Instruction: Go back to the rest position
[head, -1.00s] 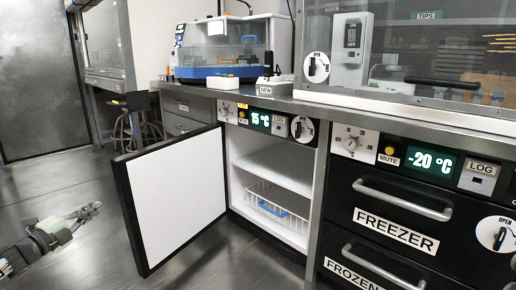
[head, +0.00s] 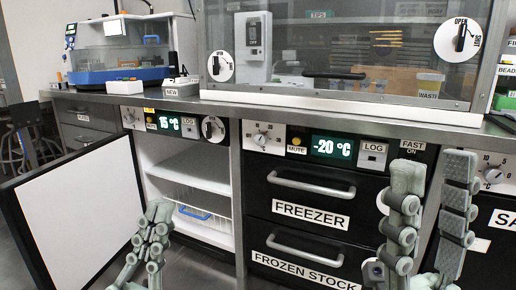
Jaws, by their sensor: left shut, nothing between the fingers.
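My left gripper (head: 160,212) is at the lower left of the head view, in front of the open fridge compartment. Its fingers are together with nothing between them. My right gripper (head: 432,168) is at the lower right, in front of the drawers. Its two fingers point up and stand well apart, and nothing shows between them.
The fridge door (head: 75,215) stands wide open at the left. Inside the fridge is a white wire basket (head: 203,222) with a blue handle. The freezer drawer (head: 305,197) and frozen stock drawer (head: 300,255) are closed. The bench edge (head: 330,112) runs above.

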